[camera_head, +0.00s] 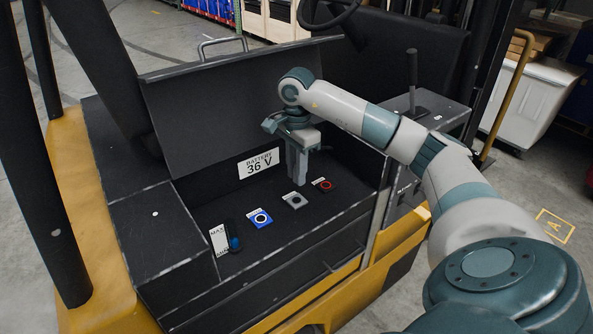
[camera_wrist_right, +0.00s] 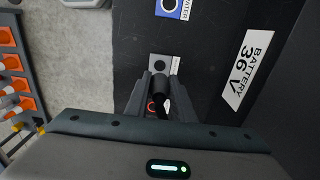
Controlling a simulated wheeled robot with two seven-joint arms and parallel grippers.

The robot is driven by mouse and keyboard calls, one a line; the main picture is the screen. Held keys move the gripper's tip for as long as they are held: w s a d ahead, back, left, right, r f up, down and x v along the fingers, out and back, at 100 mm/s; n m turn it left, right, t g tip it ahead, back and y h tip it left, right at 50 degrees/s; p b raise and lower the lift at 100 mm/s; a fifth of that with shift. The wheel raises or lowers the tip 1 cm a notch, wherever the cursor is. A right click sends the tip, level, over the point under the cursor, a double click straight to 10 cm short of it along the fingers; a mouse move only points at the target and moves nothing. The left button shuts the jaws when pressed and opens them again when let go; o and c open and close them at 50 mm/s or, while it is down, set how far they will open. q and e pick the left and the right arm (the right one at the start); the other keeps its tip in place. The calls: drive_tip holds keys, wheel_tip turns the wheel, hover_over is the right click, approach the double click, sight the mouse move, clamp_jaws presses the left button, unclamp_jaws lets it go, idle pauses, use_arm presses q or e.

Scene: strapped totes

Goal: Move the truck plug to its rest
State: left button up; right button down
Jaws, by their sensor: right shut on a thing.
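My right gripper (camera_head: 299,178) points down into the open battery compartment, close above the grey square plate (camera_head: 295,200) and beside the red ring (camera_head: 323,185). In the right wrist view, the gripper (camera_wrist_right: 161,82) is shut on a black plug (camera_wrist_right: 162,98), which I take to be the truck plug. The grey plate with its dark round centre (camera_wrist_right: 160,65) lies just beyond the fingertips. The red ring (camera_wrist_right: 151,106) is partly hidden behind the plug and a finger. In the head view the fingers hide the plug. My left gripper is not in view.
A blue plate with a ring (camera_head: 260,217) and a dark and blue piece by a white label (camera_head: 234,240) lie left of the grey plate. The raised lid (camera_head: 225,105) and the "BATTERY 36 V" wall stand behind. A lever (camera_head: 412,75) rises at right.

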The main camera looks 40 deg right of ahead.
drive_tip(key=shift+f, duration=0.15)
drive_tip(key=b, duration=0.3)
hover_over(295, 201)
drive_tip(key=shift+d+f, duration=0.2)
drive_tip(key=shift+f, duration=1.2)
drive_tip(key=shift+d+f, duration=0.15)
drive_tip(key=shift+f, duration=1.2)
drive_tip(key=shift+a, duration=0.35)
drive_tip(key=shift+b, duration=0.55)
idle(0.4)
drive_tip(key=shift+f+b, duration=0.5)
drive_tip(key=shift+f, duration=0.1)
drive_tip(key=c, duration=1.4)
unclamp_jaws()
drive_tip(key=shift+c, duration=0.2)
